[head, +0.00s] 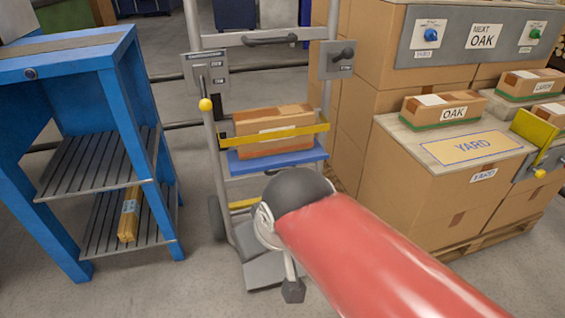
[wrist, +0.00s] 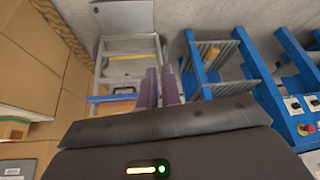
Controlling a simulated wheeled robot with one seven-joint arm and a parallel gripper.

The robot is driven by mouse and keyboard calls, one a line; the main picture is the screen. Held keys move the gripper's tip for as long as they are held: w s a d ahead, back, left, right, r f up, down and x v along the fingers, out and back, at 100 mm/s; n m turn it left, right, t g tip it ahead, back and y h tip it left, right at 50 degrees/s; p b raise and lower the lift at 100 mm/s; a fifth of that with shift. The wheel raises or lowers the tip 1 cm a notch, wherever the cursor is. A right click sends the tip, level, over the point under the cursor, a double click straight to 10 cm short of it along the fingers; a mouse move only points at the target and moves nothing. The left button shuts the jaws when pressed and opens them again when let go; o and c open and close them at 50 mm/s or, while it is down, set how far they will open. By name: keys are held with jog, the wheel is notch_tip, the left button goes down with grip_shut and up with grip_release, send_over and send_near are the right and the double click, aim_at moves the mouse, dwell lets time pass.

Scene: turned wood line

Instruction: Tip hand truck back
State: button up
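The hand truck (head: 325,98) stands upright in the middle of the head view, with a grey frame and a top crossbar with a dark handle (head: 269,39). A cardboard box (head: 270,132) sits on its blue shelf (head: 277,158) behind a yellow bar (head: 250,141). A yellow-knobbed lever (head: 206,104) is on its left post. Its base plate (head: 272,268) rests on the floor. My red arm covers its lower right. In the wrist view, my gripper (wrist: 160,70) has two purplish fingers close together, nothing visible between them; the truck's base plate (wrist: 124,16) is beyond, to the upper left. The head view hides the fingers.
Stacked cartons (head: 430,190) on a pallet stand close on the right, topped with a yard board (head: 471,147) and labelled boxes. Floor is clear at front left.

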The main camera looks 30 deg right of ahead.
aim_at(275, 41)
jog(key=o, duration=0.5)
jog(key=shift+c, duration=0.2)
jog(key=shift+o, duration=0.9)
jog(key=w+r+m+t+y+b, duration=0.1)
jog(key=w+r+m+b, duration=0.2)
jog(key=w, duration=0.4)
jog(key=shift+w+d+r+m, duration=0.25)
jog(key=shift+w+r+m, duration=0.15)
jog(key=shift+r, duration=0.25)
jog(key=w+d+r+m+t+y+b, duration=0.1)
jog(key=w+d+r+m+t+b, duration=0.1)
jog(key=w+d+r+m, duration=0.3)
jog(key=w+d+r+m+t+b, duration=0.1)
jog(key=w+d+r+t+b, duration=0.15)
jog(key=w, duration=0.55)
jog(key=w+d+r+m+t+y+b, duration=0.1)
jog(key=w+d+r+m, duration=0.25)
jog(key=w+d, duration=0.2)
jog(key=w+d+r+m+t+b, duration=0.2)
jog(key=w+d+r+m+t, duration=0.3)
jog(key=d, duration=0.6)
jog(key=shift+n+g, duration=0.65)
jog(key=x, duration=0.2)
jog(key=r+x, duration=0.1)
jog(key=x, duration=0.5)
jog(key=shift+w+r, duration=0.15)
jog(key=shift+w, duration=0.1)
grip_shut()
